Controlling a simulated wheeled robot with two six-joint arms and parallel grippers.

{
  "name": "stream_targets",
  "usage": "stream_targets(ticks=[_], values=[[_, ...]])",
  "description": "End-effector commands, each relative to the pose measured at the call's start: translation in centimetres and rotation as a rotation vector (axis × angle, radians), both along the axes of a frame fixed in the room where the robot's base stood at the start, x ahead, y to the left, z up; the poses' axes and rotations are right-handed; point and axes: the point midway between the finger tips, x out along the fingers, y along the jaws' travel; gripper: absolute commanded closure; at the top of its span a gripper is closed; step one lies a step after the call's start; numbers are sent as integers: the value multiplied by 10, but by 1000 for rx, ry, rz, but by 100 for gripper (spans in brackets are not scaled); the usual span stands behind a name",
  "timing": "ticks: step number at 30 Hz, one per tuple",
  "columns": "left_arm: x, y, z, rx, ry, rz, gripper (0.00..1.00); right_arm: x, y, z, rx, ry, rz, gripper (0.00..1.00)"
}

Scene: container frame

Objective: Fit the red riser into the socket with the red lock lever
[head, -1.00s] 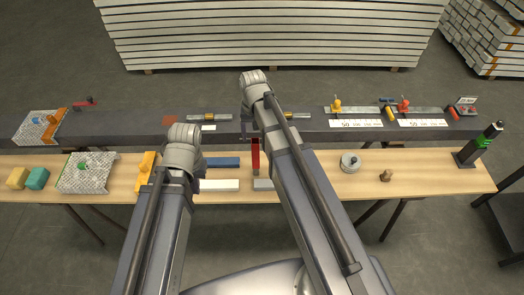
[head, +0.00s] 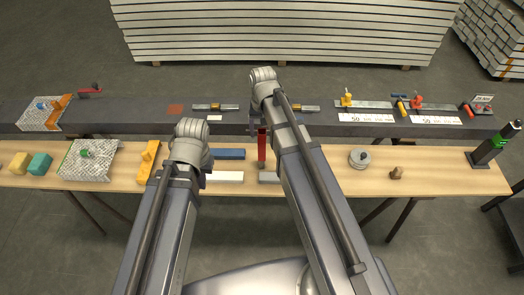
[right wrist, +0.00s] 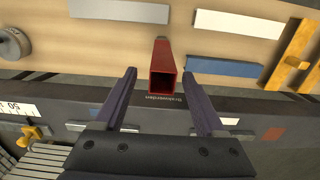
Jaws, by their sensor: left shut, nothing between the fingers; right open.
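The red riser (head: 262,150) is a square red tube by the front edge of the dark beam. In the right wrist view the riser (right wrist: 162,75) shows its hollow open end between the tips of my right gripper (right wrist: 160,78). That gripper is open, with one finger on each side and a gap to the tube. A red lever (head: 90,90) lies on the beam at the far left; I cannot make out a socket there.
The dark beam (head: 230,125) runs behind the wooden table (head: 325,180). Blue (head: 228,154) and white (head: 222,177) bars, an orange bracket (head: 149,162) and a grey round part (head: 360,159) lie on the table. Toggle clamps (head: 417,98) stand on the beam at right.

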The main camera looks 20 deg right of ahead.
Motion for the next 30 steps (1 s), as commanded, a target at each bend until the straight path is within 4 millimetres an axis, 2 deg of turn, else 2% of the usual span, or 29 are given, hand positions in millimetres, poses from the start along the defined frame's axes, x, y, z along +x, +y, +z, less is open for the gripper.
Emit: stream_targets(ticks=[1,7,17,30], values=[[0,0,-12,0,0,0,100,-1,1,-12,0,0,1,28],[0,0,-36,0,0,1,100,-2,3,-36,0,0,0,28],[0,0,-39,0,0,1,100,-2,3,-39,0,0,0,28],[0,0,-39,0,0,1,100,-2,3,-39,0,0,0,76]])
